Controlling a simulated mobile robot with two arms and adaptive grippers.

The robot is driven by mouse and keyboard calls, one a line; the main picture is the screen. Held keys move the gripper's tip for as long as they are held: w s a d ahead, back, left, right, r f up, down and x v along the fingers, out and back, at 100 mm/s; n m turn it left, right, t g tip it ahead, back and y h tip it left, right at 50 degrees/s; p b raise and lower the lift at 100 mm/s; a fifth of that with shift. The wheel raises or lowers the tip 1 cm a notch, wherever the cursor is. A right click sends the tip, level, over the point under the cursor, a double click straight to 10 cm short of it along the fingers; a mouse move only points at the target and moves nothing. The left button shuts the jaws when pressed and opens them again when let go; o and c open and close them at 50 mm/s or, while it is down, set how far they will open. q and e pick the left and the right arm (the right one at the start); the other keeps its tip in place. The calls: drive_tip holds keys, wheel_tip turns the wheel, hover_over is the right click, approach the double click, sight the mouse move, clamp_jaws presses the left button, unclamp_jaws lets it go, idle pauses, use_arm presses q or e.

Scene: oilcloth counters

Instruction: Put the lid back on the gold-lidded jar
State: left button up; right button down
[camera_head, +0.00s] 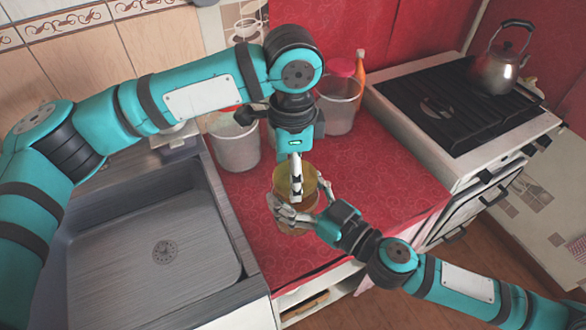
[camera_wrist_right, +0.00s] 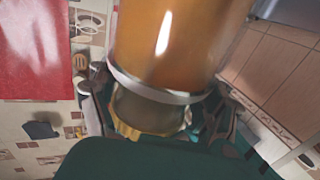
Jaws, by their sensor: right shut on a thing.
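The jar (camera_head: 310,178), amber-gold, stands near the middle of the red counter in the head view. My right gripper (camera_head: 300,203) comes in from the lower right and is shut on the jar, its fingers around the sides. In the right wrist view the large amber body (camera_wrist_right: 180,40) has a pale band, with duller glass and a gold edge below, between the fingers. My left gripper (camera_head: 295,188) points down over the jar's upper part and hides some of it. Its fingers look narrow from here; whether they are open or hold the lid cannot be told. I cannot make out the lid separately.
A clear container (camera_head: 235,143) stands behind left, and another (camera_head: 339,105) behind right near an orange bottle (camera_head: 360,68). A grey sink (camera_head: 125,270) lies left. A stove (camera_head: 450,105) with a kettle (camera_head: 497,72) is right. The counter right of the jar is clear.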

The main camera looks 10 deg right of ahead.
use_arm(q)
drive_tip(key=m, duration=0.4)
drive_tip(key=shift+w+m, duration=0.15)
drive_tip(key=shift+m, duration=0.15)
drive_tip(key=m, duration=0.4)
drive_tip(key=shift+w, duration=0.15)
drive_tip(key=m, duration=0.5)
drive_tip(key=shift+w+d, duration=0.1)
drive_tip(key=shift+d, duration=0.05)
drive_tip(key=m, duration=0.4)
drive_tip(key=shift+d, duration=0.1)
drive_tip(key=o, duration=0.8)
drive_tip(key=shift+r, duration=2.25)
drive_tip(key=shift+o, duration=0.2)
